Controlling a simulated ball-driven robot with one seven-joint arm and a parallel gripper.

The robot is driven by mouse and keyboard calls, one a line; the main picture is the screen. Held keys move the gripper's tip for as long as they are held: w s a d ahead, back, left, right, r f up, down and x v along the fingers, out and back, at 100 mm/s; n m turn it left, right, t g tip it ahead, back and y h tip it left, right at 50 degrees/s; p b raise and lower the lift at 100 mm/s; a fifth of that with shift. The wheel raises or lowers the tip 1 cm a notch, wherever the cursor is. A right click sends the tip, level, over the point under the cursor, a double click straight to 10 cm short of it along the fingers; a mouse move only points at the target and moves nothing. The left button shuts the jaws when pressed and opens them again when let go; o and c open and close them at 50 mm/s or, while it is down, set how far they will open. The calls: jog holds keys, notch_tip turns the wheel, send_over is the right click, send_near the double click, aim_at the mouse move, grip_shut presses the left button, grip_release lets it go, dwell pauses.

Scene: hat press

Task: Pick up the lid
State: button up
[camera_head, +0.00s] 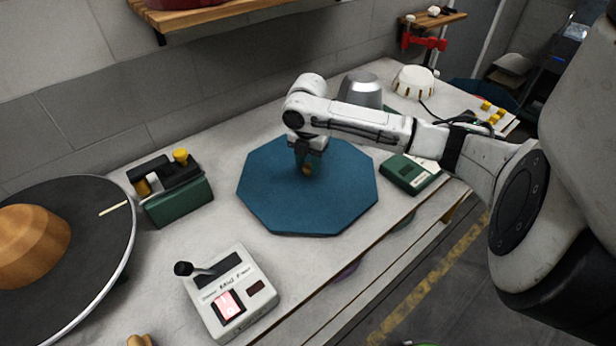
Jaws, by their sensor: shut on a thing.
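The lid is a flat blue octagonal panel (270,200) on the light grey bench, in the middle of the view. Its thin edge shows along the front. A small brown knob (307,170) is at its middle. My gripper (307,165) points down over the middle of the lid and is shut on the knob. The fingers hide part of the knob. I cannot tell whether the lid rests on something or is slightly raised.
A green device with a black handle (178,200) stands left of the lid. A white control box with a lever (232,290) is at front left, near a wooden dome on a black disc (85,240). A green box (410,172) is on the right. A silver dome (358,90) stands behind.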

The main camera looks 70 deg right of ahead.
aim_at(309, 166)
grip_shut()
jog(key=shift+r, duration=0.45)
notch_tip(309, 166, up, 3)
jog(key=shift+s+d+f+b, duration=0.15)
jog(key=shift+f+b, duration=0.05)
jog(key=shift+b, duration=0.45)
jog(key=s+d+r+b, duration=0.1)
jog(key=s+d+r, duration=0.1)
jog(key=s+r, duration=0.2)
jog(key=s+d+r+b, duration=0.1)
jog(key=s+d+r, duration=0.1)
jog(key=s+r, duration=0.3)
jog(key=s, duration=0.4)
jog(key=shift+d+r+b, duration=0.25)
jog(key=shift+d+b, duration=0.05)
jog(key=shift+d, duration=0.05)
